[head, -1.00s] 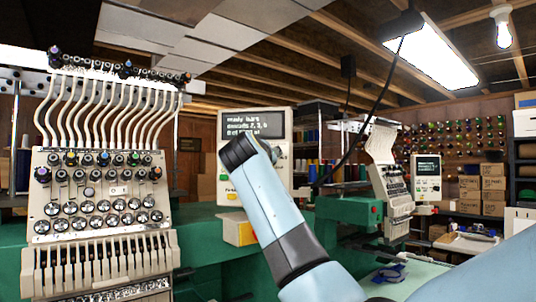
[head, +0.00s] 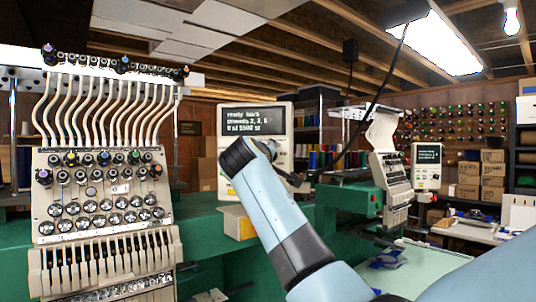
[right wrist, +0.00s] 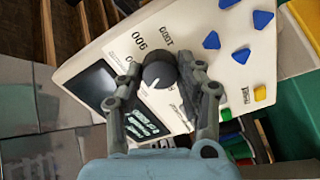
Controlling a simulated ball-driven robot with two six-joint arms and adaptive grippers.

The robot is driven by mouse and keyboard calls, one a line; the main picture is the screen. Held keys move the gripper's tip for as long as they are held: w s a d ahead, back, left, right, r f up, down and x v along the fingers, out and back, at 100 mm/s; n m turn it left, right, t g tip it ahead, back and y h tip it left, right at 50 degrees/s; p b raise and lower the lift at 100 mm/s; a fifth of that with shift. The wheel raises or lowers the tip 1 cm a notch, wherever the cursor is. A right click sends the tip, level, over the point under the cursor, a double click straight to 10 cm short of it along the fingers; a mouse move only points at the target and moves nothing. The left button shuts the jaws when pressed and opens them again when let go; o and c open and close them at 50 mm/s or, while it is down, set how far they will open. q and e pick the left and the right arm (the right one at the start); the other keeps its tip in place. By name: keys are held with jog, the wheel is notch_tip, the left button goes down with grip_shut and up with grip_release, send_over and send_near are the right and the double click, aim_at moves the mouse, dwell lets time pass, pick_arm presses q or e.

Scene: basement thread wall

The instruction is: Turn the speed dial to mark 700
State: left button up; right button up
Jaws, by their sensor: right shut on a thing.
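The speed dial (right wrist: 158,72) is a dark round knob with a white pointer line, set on the pale control panel (right wrist: 75,72). In the right wrist view the pointer slants down and left. My right gripper (right wrist: 160,84) is shut on the dial, one finger on each side. In the head view the panel (head: 285,118) stands upright with a lit screen; my right arm hides the dial and most of the gripper. My left gripper is not in view.
The panel has several blue triangular buttons (right wrist: 242,57) and a yellow button (right wrist: 260,93). A multi-needle embroidery machine (head: 108,215) stands at the left, and another (head: 392,180) stands at the right. A yellow-and-white box (head: 236,222) sits below the panel.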

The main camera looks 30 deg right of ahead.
dwell(0.3)
jog(key=o, duration=1.1)
jog(key=shift+o, duration=0.2)
jog(key=shift+a, duration=0.1)
jog(key=v, duration=0.7)
jog(key=shift+s, duration=0.15)
jog(key=shift+a, duration=0.15)
